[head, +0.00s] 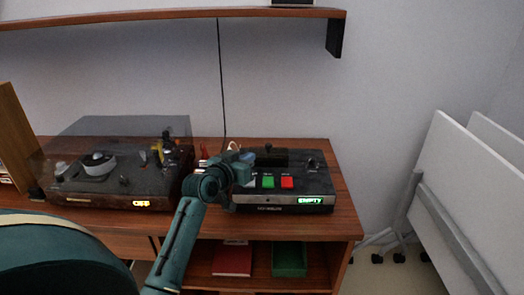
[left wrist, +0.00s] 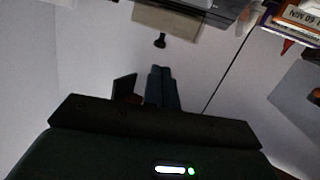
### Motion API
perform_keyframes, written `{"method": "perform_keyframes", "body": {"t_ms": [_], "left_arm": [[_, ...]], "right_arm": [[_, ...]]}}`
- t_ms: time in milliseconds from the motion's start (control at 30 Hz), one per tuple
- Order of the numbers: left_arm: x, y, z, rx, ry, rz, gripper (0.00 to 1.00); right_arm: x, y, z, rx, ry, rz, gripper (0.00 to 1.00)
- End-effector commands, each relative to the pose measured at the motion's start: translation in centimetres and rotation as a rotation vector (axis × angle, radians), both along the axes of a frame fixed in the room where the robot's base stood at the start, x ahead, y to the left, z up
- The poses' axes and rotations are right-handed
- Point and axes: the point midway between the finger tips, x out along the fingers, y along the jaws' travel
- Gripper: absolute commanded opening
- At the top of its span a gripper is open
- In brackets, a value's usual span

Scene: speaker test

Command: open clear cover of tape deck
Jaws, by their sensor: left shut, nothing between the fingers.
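The tape deck (head: 268,209) is a grey and black box on the right part of the wooden cabinet. It has a green button, a red button and a lit "EMPTY" display (head: 311,201). A dark raised part (head: 271,156) stands on its top; I cannot make out the clear cover or its state. My left gripper (head: 246,160) is over the deck's left side, shut and empty. Its closed fingers (left wrist: 162,88) show in the left wrist view. My arm hides part of the deck's left side. My right gripper is not in view.
A turntable (head: 100,200) with a see-through lid and an "OFF" display stands on the left. A shelf (head: 180,14) hangs above. A green bin (head: 290,260) and a red item (head: 232,260) sit below. White folded tables (head: 465,180) stand on the right.

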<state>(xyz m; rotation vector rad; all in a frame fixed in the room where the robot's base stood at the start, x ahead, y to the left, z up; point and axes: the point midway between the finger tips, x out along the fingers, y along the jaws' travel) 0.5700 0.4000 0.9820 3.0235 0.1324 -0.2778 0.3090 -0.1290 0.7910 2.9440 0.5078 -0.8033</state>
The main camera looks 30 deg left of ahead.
Motion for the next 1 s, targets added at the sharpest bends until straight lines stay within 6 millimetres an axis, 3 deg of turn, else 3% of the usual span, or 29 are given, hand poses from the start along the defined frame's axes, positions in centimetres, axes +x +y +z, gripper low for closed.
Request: {"method": "perform_keyframes", "body": {"t_ms": [200, 400, 600, 1000], "left_arm": [[4.5, 0.3, -0.8, -0.002, -0.001, -0.001, 0.0], [7.2, 0.5, -1.4, 0.0, 0.001, -0.001, 0.0], [8.4, 0.6, -1.6, 0.001, 0.0, -0.001, 0.0], [8.6, 0.6, -1.7, 0.001, 0.001, 0.0, 0.0]], "right_arm": [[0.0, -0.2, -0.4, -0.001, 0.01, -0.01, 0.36], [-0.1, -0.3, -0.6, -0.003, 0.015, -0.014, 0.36], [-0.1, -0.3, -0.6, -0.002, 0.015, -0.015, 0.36], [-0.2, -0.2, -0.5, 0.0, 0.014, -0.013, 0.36]]}}
